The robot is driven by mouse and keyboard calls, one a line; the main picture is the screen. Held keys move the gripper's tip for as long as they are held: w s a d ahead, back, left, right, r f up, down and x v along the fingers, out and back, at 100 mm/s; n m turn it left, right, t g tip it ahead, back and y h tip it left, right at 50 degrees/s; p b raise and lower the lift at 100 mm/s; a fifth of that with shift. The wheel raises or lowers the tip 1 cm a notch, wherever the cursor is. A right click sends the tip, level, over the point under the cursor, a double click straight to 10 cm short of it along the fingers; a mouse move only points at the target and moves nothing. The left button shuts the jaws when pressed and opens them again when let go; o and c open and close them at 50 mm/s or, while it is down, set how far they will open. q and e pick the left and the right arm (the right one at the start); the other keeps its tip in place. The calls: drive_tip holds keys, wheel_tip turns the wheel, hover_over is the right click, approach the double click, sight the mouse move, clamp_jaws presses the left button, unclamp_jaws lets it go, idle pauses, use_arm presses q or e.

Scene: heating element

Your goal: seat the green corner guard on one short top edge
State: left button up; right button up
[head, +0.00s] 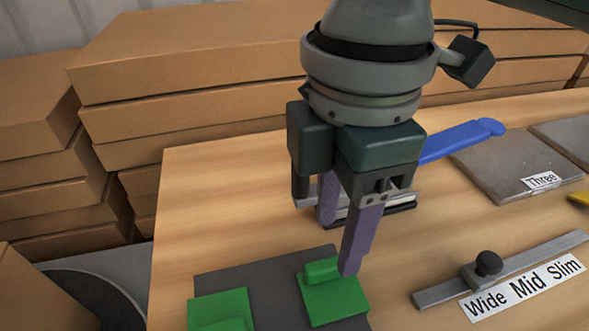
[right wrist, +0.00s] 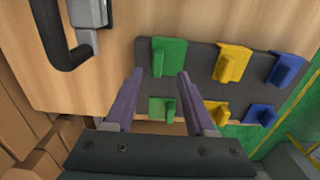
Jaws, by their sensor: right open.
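Two green corner guards lie on a dark mat (head: 262,266). One guard (head: 335,300) is at the mat's right in the head view, the other (head: 221,309) at the left, cut by the frame bottom. In the right wrist view they are the upper guard (right wrist: 170,53) and the lower guard (right wrist: 160,109). My right gripper (head: 339,246) is open, with purple fingers pointing down. One fingertip overlaps the right guard's far edge in the head view; contact cannot be told. My left gripper is out of view. I cannot make out the short top edge.
Yellow guards (right wrist: 233,61) and blue guards (right wrist: 285,70) share the mat. A black-handled tool (right wrist: 67,50), a blue tool (head: 462,139), grey plates (head: 500,165) and a sliding bar (head: 445,290) lie on the wooden table. Cardboard boxes (head: 190,60) stand behind it.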

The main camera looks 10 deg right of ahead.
sight(329, 264)
wheel_tip(329, 264, down, 6)
drive_tip(key=shift+w+a+r+b, duration=0.15)
drive_tip(key=shift+r+b, duration=0.1)
drive_tip(key=shift+b, duration=0.3)
clamp_jaws()
